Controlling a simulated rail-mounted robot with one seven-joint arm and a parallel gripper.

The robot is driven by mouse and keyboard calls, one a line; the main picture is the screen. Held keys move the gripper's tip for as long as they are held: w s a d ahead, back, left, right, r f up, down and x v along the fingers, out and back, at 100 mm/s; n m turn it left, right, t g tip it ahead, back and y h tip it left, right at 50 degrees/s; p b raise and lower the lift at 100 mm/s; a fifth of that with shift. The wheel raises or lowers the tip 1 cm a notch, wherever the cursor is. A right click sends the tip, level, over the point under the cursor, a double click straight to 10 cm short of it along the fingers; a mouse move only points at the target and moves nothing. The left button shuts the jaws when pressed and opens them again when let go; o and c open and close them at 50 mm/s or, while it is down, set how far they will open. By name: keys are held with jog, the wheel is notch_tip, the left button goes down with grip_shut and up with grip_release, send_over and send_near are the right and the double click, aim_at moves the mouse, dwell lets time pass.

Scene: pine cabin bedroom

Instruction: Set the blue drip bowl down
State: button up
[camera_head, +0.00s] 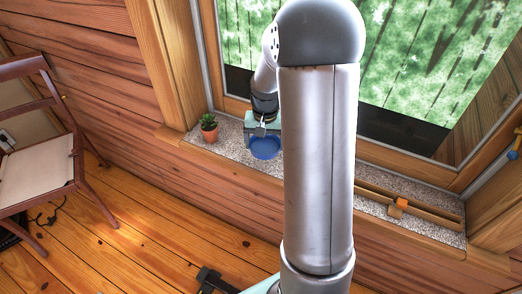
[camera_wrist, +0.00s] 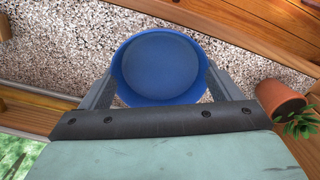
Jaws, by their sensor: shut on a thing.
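The blue drip bowl (camera_head: 265,148) is at the window sill, right of the potted plant in the head view. It also shows in the wrist view (camera_wrist: 160,66), where I look down into its empty inside. My gripper (camera_wrist: 158,88) is shut on the bowl, with one finger at each side of its rim. In the head view my gripper (camera_head: 260,131) is partly hidden behind my arm. The speckled stone sill (camera_head: 232,133) lies under the bowl. I cannot tell whether the bowl touches it.
A small plant in a terracotta pot (camera_head: 209,128) stands close to the left of the bowl; its pot (camera_wrist: 280,100) is at the right in the wrist view. A chair (camera_head: 40,160) stands at the left.

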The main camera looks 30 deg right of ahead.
aim_at(260, 145)
jog(key=w+f, duration=0.2)
jog(key=shift+a+f, duration=0.2)
jog(key=shift+f, duration=1.5)
jog(key=shift+f, duration=0.1)
jog(key=shift+f+b, duration=0.15)
jog(key=shift+b, duration=0.2)
jog(key=o, duration=0.9)
notch_tip(260, 145, up, 12)
jog(key=shift+r+p, duration=0.2)
jog(key=shift+p, duration=0.45)
jog(key=s+a+r+n, duration=0.1)
jog(key=s+a+n, duration=0.1)
jog(key=s+a, duration=0.2)
jog(key=s+a+n, duration=0.2)
jog(key=s+a, duration=0.2)
jog(key=s, duration=0.7)
jog(key=s+a+r+n, duration=0.1)
jog(key=s+a+n, duration=0.1)
jog(key=s+a, duration=0.3)
jog(key=shift+s+a+r, duration=0.1)
jog(key=shift+s+r, duration=0.1)
jog(key=shift+s, duration=0.65)
jog(key=shift+s+r, duration=0.15)
jog(key=shift+s, duration=0.65)
